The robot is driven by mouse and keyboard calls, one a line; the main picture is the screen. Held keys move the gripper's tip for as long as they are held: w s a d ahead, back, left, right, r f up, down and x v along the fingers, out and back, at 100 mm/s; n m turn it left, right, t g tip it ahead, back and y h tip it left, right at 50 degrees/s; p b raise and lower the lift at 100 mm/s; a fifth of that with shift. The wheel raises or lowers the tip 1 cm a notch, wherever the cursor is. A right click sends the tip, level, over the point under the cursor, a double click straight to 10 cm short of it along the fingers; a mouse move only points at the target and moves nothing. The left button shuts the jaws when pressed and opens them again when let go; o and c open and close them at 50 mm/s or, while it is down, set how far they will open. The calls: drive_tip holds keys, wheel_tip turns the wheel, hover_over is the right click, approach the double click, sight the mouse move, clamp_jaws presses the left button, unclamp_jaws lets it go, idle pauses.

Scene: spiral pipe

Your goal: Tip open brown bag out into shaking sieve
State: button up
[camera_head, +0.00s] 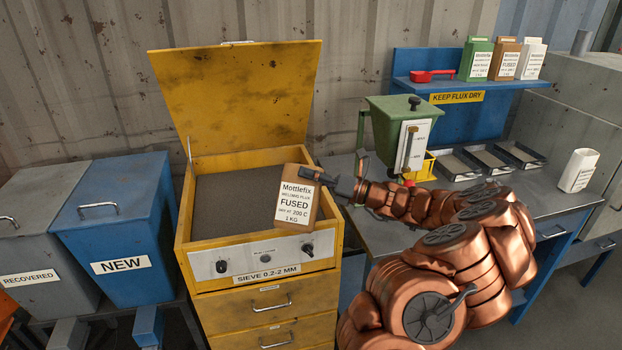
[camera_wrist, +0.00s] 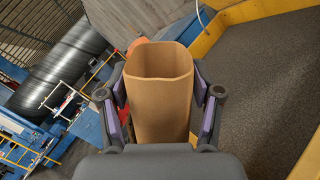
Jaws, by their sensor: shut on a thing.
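The open brown bag (camera_head: 297,199) is labelled "Mottlefix melting flux FUSED". It is held nearly upright over the front right corner of the yellow sieve (camera_head: 187,205). My gripper (camera_head: 318,176) is shut on it from the right. In the wrist view the bag (camera_wrist: 160,105) stands between the two fingers of my gripper (camera_wrist: 160,100), its mouth open; the contents are not visible. The sieve's lid (camera_head: 240,95) is raised. Its dark grey mesh bed (camera_head: 235,200) shows in the head view, and also at the right of the wrist view (camera_wrist: 260,80).
A blue NEW bin (camera_head: 115,225) and a grey RECOVERED bin (camera_head: 40,240) stand left of the sieve. A green hopper (camera_head: 400,125) stands on the bench to the right, beside shallow trays (camera_head: 488,162) and a white bag (camera_head: 579,171). More bags (camera_head: 505,60) stand on a blue shelf.

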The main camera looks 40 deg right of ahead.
drive_tip(key=shift+f+n+b, duration=0.1)
drive_tip(key=shift+n+b, duration=0.7)
drive_tip(key=shift+b, duration=0.1)
drive_tip(key=n+b, duration=0.2)
drive_tip(key=shift+w+d+r+n+y, duration=0.1)
drive_tip(key=shift+d+r+n+y, duration=0.05)
drive_tip(key=shift+r+n+y, duration=0.15)
drive_tip(key=shift+r+n+y+b, duration=0.4)
drive_tip(key=shift+n+b, duration=0.25)
drive_tip(key=shift+n, duration=0.35)
drive_tip(key=shift+r+n, duration=0.2)
drive_tip(key=shift+n, duration=0.1)
drive_tip(key=shift+f, duration=0.1)
drive_tip(key=shift+s+a+f+n+g+b, duration=0.3)
drive_tip(key=shift+n+b, duration=0.4)
drive_tip(key=shift+b, duration=0.35)
drive_tip(key=shift+s+a+r+n+y, duration=0.2)
drive_tip(key=shift+a+n+y, duration=0.1)
drive_tip(key=shift+n, duration=0.2)
